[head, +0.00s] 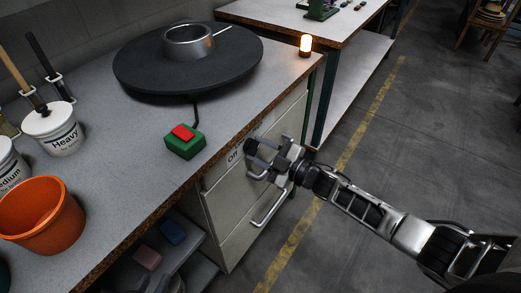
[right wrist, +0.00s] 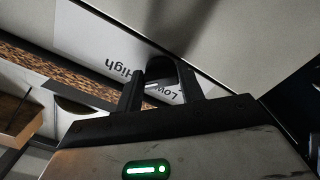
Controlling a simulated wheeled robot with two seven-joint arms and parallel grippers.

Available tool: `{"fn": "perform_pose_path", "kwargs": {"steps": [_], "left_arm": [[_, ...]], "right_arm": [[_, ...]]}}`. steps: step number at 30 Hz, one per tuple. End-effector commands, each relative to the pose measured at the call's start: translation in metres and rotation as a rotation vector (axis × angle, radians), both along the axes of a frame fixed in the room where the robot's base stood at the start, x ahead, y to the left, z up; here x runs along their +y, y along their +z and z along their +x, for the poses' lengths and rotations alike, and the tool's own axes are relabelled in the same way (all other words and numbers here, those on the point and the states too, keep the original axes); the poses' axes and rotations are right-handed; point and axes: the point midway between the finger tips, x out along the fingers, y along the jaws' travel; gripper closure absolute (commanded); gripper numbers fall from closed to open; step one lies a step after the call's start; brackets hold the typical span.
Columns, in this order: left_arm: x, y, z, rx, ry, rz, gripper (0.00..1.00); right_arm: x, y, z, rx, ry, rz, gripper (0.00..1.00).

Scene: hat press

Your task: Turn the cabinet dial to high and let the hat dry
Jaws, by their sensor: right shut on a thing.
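My right gripper (head: 260,162) reaches in from the right to the upper front of the pale cabinet (head: 230,195). In the right wrist view its two fingers (right wrist: 160,86) are shut on a dark dial (right wrist: 160,70) on a white label plate (right wrist: 100,50). The words "High" and "Low" show on the plate beside the fingers; "Off" shows in the head view. The fingers hide much of the dial, so I cannot tell its exact setting. The cabinet door is closed. My left gripper is not in view.
On the bench above are a dark round plate with a metal ring (head: 188,40), a green box with a red button (head: 184,140), an orange bucket (head: 42,215) and white tubs (head: 52,128). A lamp (head: 306,45) glows at the corner.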

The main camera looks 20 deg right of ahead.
Motion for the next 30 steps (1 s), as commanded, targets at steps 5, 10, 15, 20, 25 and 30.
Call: {"fn": "perform_pose_path", "kwargs": {"steps": [5,10,15,20,25,30], "left_arm": [[0.000,0.001,0.000,-0.002,0.000,0.000,0.70],[0.000,0.001,0.001,-0.003,0.000,0.000,0.70],[0.000,0.002,0.001,-0.004,0.000,0.000,0.70],[0.000,0.002,0.001,-0.004,0.000,0.000,0.70],[0.000,0.004,0.001,-0.005,-0.001,0.002,0.70],[0.001,0.003,0.001,-0.004,0.000,0.004,0.70]], "right_arm": [[-0.001,-0.001,0.000,0.004,-0.001,0.003,0.85],[-0.001,-0.001,0.000,0.003,-0.001,0.001,0.40],[0.000,0.000,0.000,0.002,-0.001,0.001,0.40],[-0.005,-0.001,-0.006,0.003,-0.001,0.000,0.40],[-0.024,-0.002,-0.030,0.005,-0.002,-0.001,0.40],[-0.049,-0.002,-0.064,0.006,-0.001,-0.002,0.40]]}}
